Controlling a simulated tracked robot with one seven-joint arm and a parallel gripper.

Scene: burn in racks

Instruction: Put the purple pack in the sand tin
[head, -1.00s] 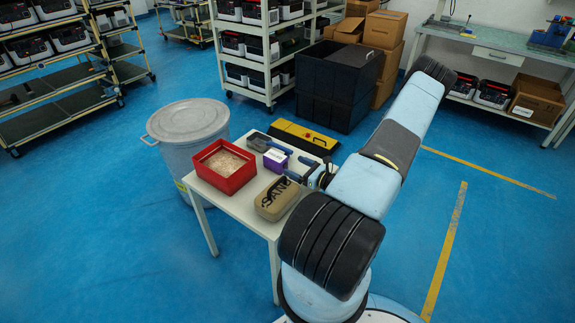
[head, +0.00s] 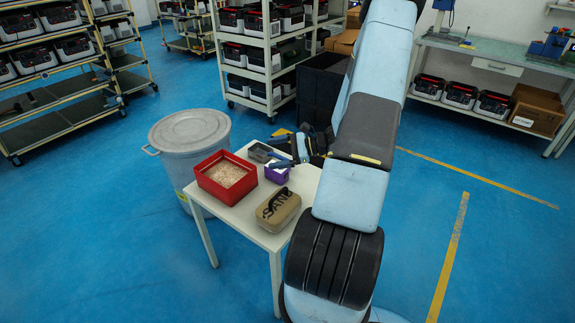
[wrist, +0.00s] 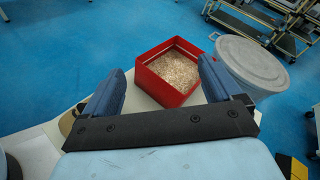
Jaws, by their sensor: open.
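The purple pack (head: 278,174) stands on the white table between the red tin and the tan case, partly covered by a finger of my gripper in the head view. The red sand tin (head: 203,182) is open and holds pale grains; it also shows beyond my fingers in the wrist view (wrist: 180,96). My gripper (head: 281,151) is open, over the table's back right part. The pack cannot be made out in the wrist view.
A tan case marked SAND (head: 278,208) lies in front of the pack. A small grey tray (head: 258,152) sits behind it. A grey lidded bin (head: 190,150) stands left of the table (head: 240,221). Black crates (head: 319,90) stand behind.

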